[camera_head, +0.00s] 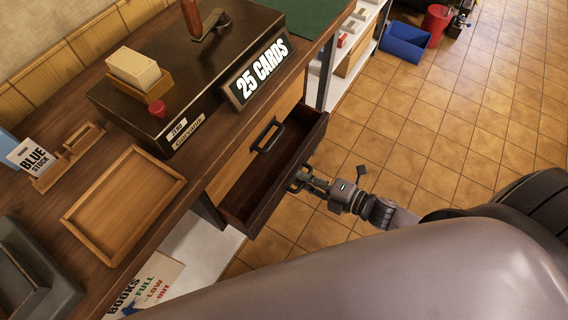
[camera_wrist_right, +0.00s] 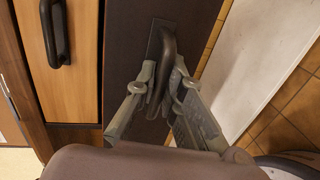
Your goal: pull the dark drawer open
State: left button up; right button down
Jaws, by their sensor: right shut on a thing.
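The dark drawer (camera_head: 246,214) stands pulled partway out below the wooden counter in the head view, its inside visible and seemingly empty. Its dark front (camera_wrist_right: 128,82) fills the middle of the right wrist view. My right gripper (camera_head: 297,181) is at the drawer's front, shut on the drawer's black handle (camera_wrist_right: 168,47). In the right wrist view the fingers (camera_wrist_right: 158,92) are on either side of the handle. In the head view the handle is mostly hidden by the gripper. My left gripper is not in view.
A light wooden drawer front with a black handle (camera_head: 268,136) is behind the open drawer. The counter holds a black press box (camera_head: 130,108), a "25 CARDS" sign (camera_head: 262,72) and an empty wooden tray (camera_head: 118,200). Tiled floor (camera_head: 430,150) is clear to the right; a blue bin (camera_head: 404,43) stands far off.

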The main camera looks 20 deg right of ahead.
jog(key=v, duration=0.2)
jog(key=f+v, duration=0.1)
jog(key=v, duration=0.2)
jog(key=shift+s+d+f, duration=0.1)
jog(key=c, duration=1.9)
grip_release()
jog(key=shift+c, duration=0.2)
jog(key=v, duration=1.2)
